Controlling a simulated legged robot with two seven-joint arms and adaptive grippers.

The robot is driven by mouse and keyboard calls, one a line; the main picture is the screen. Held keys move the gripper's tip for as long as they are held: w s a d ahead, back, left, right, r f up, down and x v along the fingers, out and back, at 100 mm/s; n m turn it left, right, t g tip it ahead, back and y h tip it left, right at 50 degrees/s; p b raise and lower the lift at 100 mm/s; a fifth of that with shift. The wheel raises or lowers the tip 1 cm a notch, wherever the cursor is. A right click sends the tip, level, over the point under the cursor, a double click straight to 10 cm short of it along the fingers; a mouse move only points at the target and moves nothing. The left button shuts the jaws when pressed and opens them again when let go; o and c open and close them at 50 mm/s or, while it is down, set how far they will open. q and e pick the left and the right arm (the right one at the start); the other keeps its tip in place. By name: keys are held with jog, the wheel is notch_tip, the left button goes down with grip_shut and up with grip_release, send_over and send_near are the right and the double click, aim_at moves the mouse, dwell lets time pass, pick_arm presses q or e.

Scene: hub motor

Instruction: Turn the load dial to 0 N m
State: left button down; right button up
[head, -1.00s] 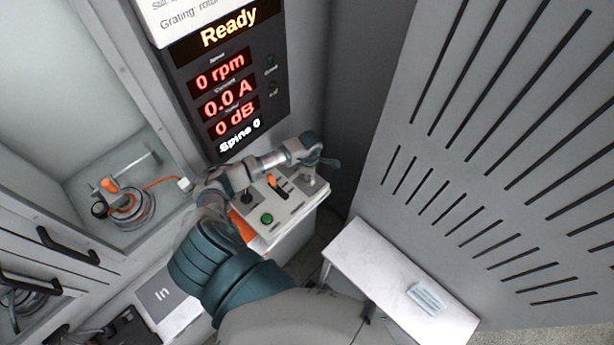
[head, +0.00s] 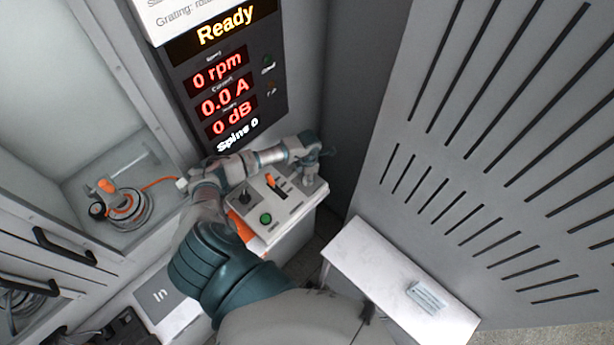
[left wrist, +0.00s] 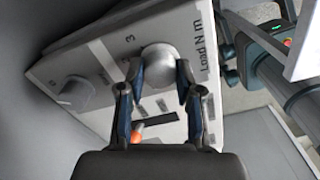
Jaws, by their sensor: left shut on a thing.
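The load dial (left wrist: 160,62) is a round grey knob on the light control panel (left wrist: 105,50), beside the printed words "Load N m". Numbers such as 2 and 3 show next to it. My left gripper (left wrist: 159,85) has one finger on each side of the knob and is shut on it. In the head view my left gripper (head: 312,165) comes down on the dial at the panel's right end, largely covering it. The dial's pointer and exact setting cannot be read. My right gripper is not in view.
The panel also carries an orange lever (head: 272,181), a green button (head: 266,219) and another knob (left wrist: 77,92). A display (head: 222,90) behind reads Ready, 0 rpm, 0.0 A, 0 dB. A white table (head: 390,275) stands at the right, near a slotted grey wall (head: 480,190).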

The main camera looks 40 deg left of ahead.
pick_arm(q)
jog(key=shift+w+r, duration=0.3)
jog(key=shift+w, duration=0.05)
jog(key=c, duration=1)
grip_release()
jog(key=shift+o, duration=1.2)
jog(key=shift+d+f, duration=0.1)
jog(key=shift+s+f, duration=0.1)
jog(key=shift+s, duration=0.05)
